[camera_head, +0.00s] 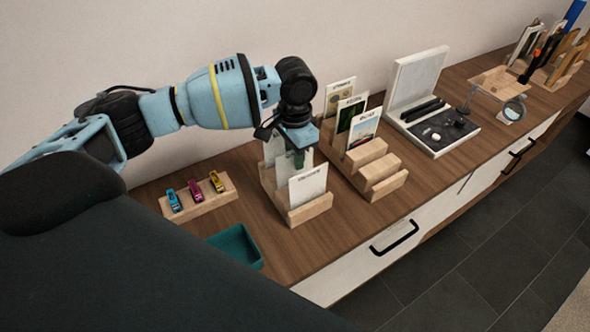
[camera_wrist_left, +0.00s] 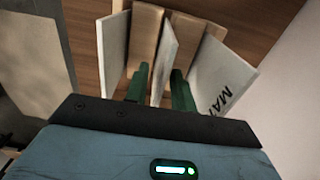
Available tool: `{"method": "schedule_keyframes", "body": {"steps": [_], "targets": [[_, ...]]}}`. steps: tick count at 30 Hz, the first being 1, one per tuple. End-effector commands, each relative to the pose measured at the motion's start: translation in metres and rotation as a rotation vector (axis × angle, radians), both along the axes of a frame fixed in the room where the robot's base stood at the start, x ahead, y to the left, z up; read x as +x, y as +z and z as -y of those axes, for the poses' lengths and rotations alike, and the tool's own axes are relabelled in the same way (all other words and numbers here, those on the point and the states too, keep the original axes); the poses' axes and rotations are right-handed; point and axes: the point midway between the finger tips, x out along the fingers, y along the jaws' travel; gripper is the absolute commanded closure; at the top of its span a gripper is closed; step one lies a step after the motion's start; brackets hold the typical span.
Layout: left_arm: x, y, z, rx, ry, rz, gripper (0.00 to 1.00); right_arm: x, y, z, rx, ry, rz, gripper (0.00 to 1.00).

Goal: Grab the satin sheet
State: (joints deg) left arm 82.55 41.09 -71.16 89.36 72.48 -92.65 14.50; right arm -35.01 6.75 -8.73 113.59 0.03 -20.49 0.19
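A wooden stepped holder (camera_head: 307,210) on the counter holds several upright white sheets. The front sheet (camera_head: 307,187) has small lettering too blurred to read. My left gripper (camera_head: 299,157) points down over the holder behind this sheet. In the left wrist view my left gripper (camera_wrist_left: 160,88) is open, with green fingers on either side of the middle sheet (camera_wrist_left: 167,52) and a visible gap between them. Another sheet (camera_wrist_left: 113,48) stands to the left, and one lettered "MA" (camera_wrist_left: 222,75) to the right. No satin label is legible. My right gripper is out of view.
A second holder (camera_head: 372,172) with picture cards stands close on the right. The wall is behind.

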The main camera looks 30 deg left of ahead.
Motion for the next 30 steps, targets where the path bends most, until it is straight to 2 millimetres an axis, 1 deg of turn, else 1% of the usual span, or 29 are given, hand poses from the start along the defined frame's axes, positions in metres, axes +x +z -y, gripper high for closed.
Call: {"method": "schedule_keyframes", "body": {"steps": [1, 5, 6, 17, 20, 23, 30], "targets": [[0.0, 0.0, 0.0, 0.0, 0.0, 0.0, 0.82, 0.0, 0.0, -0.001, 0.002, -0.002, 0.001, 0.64], [0.0, 0.0, 0.0, 0.0, 0.0, 0.0, 0.99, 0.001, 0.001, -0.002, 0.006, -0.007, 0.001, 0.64], [0.0, 0.0, 0.0, 0.0, 0.0, 0.0, 1.0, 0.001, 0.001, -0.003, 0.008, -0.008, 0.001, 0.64], [0.0, 0.001, 0.0, 0.0, 0.0, 0.0, 1.0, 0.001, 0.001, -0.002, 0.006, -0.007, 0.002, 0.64], [0.0, 0.004, 0.0, -0.001, 0.0, 0.002, 1.0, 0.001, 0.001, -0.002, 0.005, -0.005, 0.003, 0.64], [0.001, 0.015, 0.001, -0.002, 0.0, 0.003, 1.0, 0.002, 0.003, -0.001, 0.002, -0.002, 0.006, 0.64], [0.001, 0.059, 0.001, -0.002, 0.0, 0.005, 1.0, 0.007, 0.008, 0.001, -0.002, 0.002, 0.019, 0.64]]}}
